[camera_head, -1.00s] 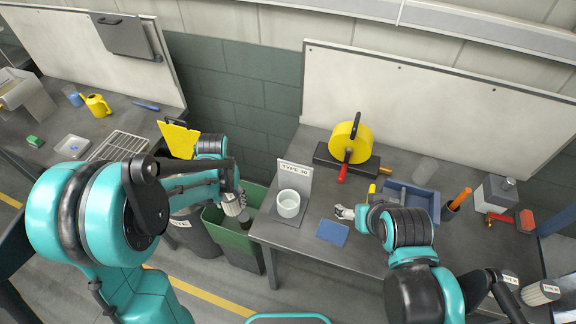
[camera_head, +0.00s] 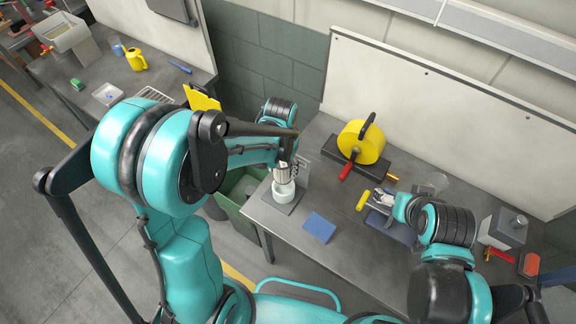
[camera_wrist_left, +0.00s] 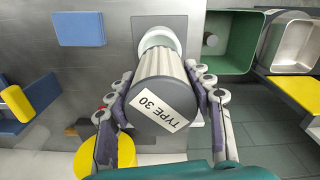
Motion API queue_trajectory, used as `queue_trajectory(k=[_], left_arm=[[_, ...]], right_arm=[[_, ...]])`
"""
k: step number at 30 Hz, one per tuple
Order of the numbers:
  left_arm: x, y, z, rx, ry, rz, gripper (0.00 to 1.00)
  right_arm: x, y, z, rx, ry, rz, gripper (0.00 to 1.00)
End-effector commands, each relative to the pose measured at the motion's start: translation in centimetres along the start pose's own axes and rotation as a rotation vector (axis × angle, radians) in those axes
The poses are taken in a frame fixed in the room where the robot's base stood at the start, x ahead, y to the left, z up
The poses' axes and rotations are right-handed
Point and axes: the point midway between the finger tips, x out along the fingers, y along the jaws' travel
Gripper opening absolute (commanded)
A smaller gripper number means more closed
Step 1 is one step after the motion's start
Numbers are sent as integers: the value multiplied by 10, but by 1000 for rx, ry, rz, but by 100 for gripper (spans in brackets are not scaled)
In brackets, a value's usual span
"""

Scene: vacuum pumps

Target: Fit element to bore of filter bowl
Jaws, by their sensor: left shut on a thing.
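My left gripper (camera_head: 285,167) is shut on the element, a pleated grey cylinder (camera_wrist_left: 160,75) with a "TYPE 30" label on its end. The white filter bowl (camera_head: 284,191) stands on a grey plate at the table's left corner. The element is above the bowl and close to it. In the left wrist view the bowl's white rim (camera_wrist_left: 158,37) shows beyond the element, which hides most of the bore. I cannot tell whether the element's lower end is inside. My right gripper (camera_head: 382,198) is over the blue tray; its finger opening is unclear.
A yellow wheel-shaped part (camera_head: 361,142) is farther back. A green bin (camera_wrist_left: 228,40) is beside the table. The table's front middle is clear.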

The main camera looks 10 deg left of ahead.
Motion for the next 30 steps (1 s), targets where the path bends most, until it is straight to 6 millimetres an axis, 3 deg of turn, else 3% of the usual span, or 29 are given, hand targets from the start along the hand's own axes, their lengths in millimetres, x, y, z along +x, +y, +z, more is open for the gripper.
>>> queue_trajectory(k=[7, 20, 30], left_arm=[[2, 0, 2, 0, 0, 0, 20], [45, 0, 2, 0, 0, 0, 20], [46, 0, 2, 0, 0, 0, 20]], right_arm=[[4, 0, 3, 0, 0, 0, 76], [37, 0, 26, 0, 0, 0, 76], [37, 0, 26, 0, 0, 0, 76]])
